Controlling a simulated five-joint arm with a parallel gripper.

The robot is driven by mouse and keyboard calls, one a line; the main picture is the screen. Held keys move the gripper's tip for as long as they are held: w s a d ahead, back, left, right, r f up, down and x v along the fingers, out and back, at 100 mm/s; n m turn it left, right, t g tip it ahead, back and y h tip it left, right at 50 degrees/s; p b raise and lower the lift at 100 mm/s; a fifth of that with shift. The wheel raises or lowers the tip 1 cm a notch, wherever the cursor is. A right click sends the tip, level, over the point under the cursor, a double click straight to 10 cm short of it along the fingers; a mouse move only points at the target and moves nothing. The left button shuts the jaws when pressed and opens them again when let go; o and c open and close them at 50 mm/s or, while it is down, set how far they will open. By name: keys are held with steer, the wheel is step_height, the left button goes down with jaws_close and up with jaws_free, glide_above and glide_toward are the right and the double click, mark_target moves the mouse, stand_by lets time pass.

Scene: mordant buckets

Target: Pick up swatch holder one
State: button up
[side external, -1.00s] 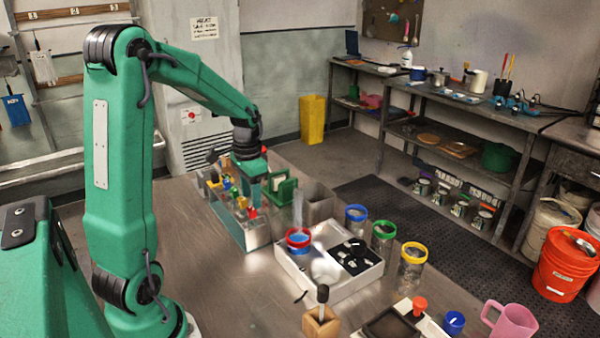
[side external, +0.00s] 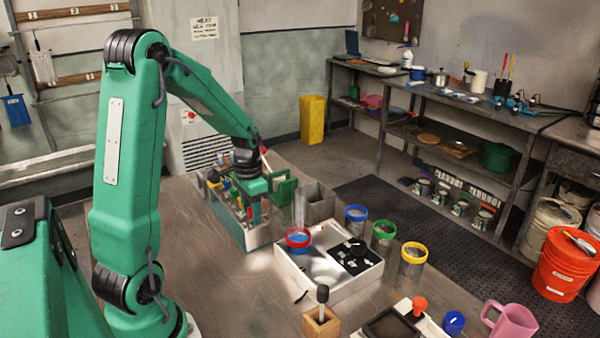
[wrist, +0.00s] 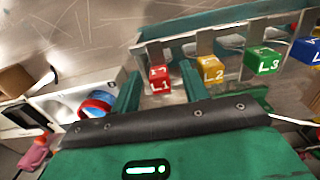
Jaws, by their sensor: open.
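Swatch holder one shows in the wrist view as a red block (wrist: 160,79) marked 1, at the left end of a metal rack (wrist: 225,29). My gripper (wrist: 158,73) is open, with one green finger on each side of the red block in that view. I cannot tell whether either finger touches it. A yellow block (wrist: 210,69) marked 2 and a green block (wrist: 262,62) marked 3 sit to its right. In the side view my gripper (side external: 254,212) is down at the near end of the rack (side external: 257,241); the red block is hard to make out there.
A white tray (side external: 330,286) with a red-rimmed jar (side external: 298,238) stands close to the rack's near end. Jars with blue (side external: 356,213), green (side external: 383,230) and yellow rims (side external: 414,252) stand to its right.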

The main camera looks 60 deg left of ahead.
steer(key=shift+c, duration=0.3)
jaws_close()
steer(key=shift+r, duration=0.1)
step_height(320, 180, up, 10)
steer(key=shift+f, duration=0.1)
stand_by(0.4)
steer(key=shift+w, duration=0.15)
stand_by(0.4)
